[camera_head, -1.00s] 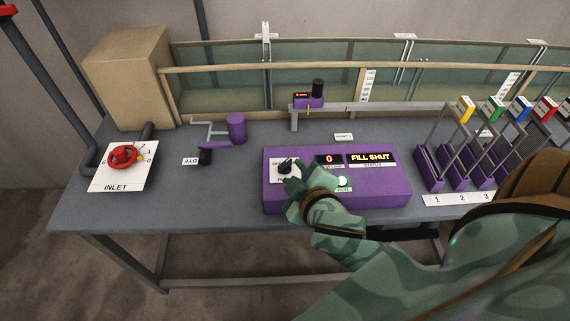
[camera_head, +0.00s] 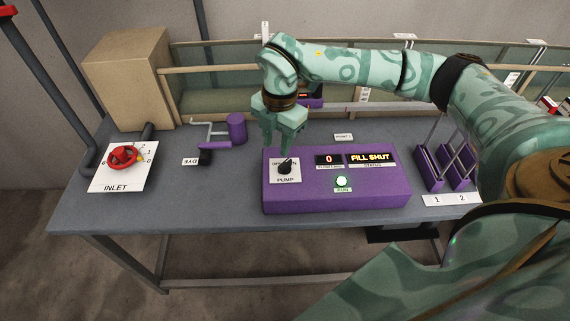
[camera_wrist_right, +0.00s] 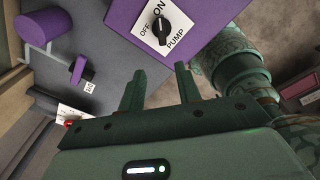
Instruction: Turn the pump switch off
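The pump switch (camera_head: 285,168) is a black knob on a white OFF/ON plate at the left of the purple control box (camera_head: 330,203). Its pointer appears turned toward ON. The green run lamp (camera_head: 341,181) beside it is lit. My right gripper (camera_head: 278,153) is above the back left of the box, pointing down, apart from the knob. In the wrist view its two fingers (camera_wrist_right: 158,70) are spread with nothing between them, and the knob (camera_wrist_right: 160,30) lies beyond the tips. My left gripper is not in view.
The box's displays (camera_head: 370,158) read 0 and FILL SHUT. A red inlet valve (camera_head: 123,156) and a purple crank fixture (camera_head: 237,128) stand to the left. Purple slots (camera_head: 430,166) at right are partly hidden by my arm.

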